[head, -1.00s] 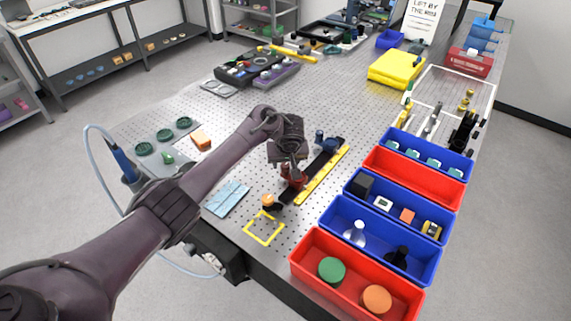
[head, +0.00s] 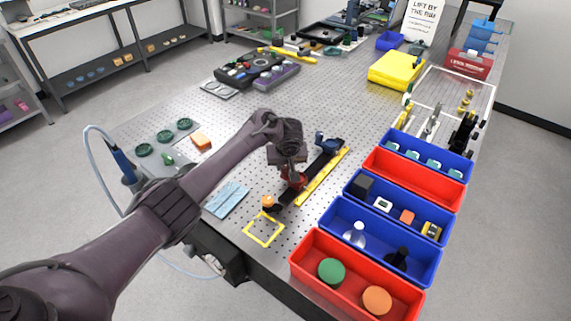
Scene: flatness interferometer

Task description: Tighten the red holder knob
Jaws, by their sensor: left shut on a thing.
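A black rail (head: 317,164) lies on the perforated table with a yellow scale strip (head: 322,175) along its right side. A red holder (head: 293,180) stands on the rail towards its near end. My left gripper (head: 291,169) points down at the top of the red holder, and its jaws are shut on the red holder knob, which the gripper mostly hides. A blue holder (head: 328,144) stands at the rail's far end. A small orange-topped part (head: 268,201) is at the near end. My right gripper is not in view.
A yellow square outline (head: 263,230) marks the table near the front edge. Red and blue bins (head: 352,254) line the right side.

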